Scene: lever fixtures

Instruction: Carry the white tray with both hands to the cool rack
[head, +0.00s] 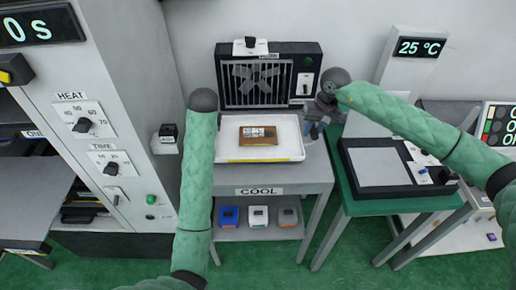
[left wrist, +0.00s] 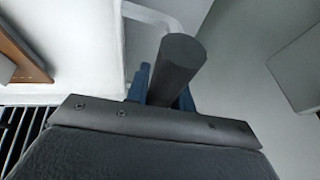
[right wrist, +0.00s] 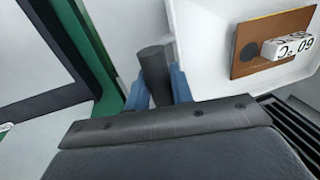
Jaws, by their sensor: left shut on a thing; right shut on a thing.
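The white tray (head: 290,135) is level above the top of the grey cool rack (head: 310,185), which carries a COOL label. I cannot tell whether it touches the rack. A brown board (head: 258,141) with a white block lies on the tray; part shows in the right wrist view (right wrist: 260,55). My right gripper (head: 320,115) is at the tray's right side, shut on a dark handle (right wrist: 153,65). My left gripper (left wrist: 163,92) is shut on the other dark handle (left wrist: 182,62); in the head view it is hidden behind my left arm.
A black fan unit (head: 262,82) stands at the back of the rack. Blue, white and grey bins (head: 258,216) sit on the lower shelf. A green table (head: 345,205) with a dark-framed plate is close on the right. A tall heat cabinet (head: 120,140) stands left.

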